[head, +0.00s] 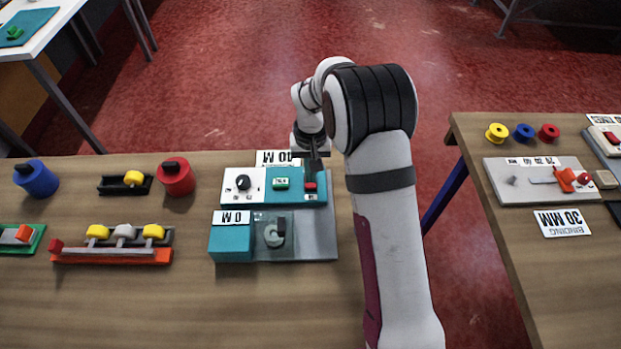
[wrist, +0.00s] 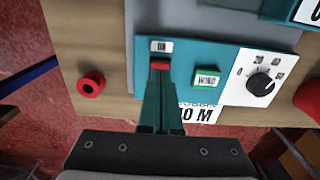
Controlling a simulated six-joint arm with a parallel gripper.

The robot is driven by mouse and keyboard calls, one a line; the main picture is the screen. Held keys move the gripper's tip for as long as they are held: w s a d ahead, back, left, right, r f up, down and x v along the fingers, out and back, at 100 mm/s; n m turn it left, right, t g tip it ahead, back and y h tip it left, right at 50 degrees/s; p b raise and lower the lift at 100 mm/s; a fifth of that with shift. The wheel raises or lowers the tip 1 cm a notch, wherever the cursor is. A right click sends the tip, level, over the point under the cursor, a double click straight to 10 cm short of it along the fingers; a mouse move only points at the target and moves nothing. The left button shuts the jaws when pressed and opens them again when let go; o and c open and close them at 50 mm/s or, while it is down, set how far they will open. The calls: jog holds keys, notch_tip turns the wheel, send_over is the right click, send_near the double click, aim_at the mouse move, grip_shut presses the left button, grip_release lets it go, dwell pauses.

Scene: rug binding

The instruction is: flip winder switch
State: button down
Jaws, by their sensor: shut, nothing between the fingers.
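The winder's control panel (head: 259,196) has a white part with a black knob (head: 243,183) and a teal part with a green button (head: 281,183) and a small red switch (head: 311,186). My gripper (head: 312,167) is shut and empty, pointing down just behind the red switch. In the wrist view, the fingertips (wrist: 159,78) lie right at the edge of the red switch (wrist: 160,66); I cannot tell whether they touch it. A small white label (wrist: 161,45) sits beyond the switch. The fingers partly hide the switch.
A teal block (head: 231,243) and a grey plate with a spool hub (head: 273,233) stand in front of the panel. A red knob-like part (wrist: 91,84) is beside it in the wrist view. Blue (head: 36,178) and red spools (head: 176,176) stand left. Another table (head: 510,250) is right.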

aim_at(311, 185)
jog(key=shift+f, duration=0.9)
dwell(0.3)
jog(key=shift+r, duration=3.55)
jog(key=s+d+r+m, duration=0.2)
jog(key=s+d+r, duration=0.1)
jog(key=s+r, duration=0.5)
jog(key=s+d+r+m+y, duration=0.1)
jog(key=s, duration=1.1)
jog(key=s+d+r+m, duration=0.1)
jog(key=s+m, duration=0.1)
jog(key=s, duration=1)
jog(key=shift+r+m+y, duration=0.3)
jog(key=shift+r+y, duration=0.05)
jog(key=shift+y, duration=0.05)
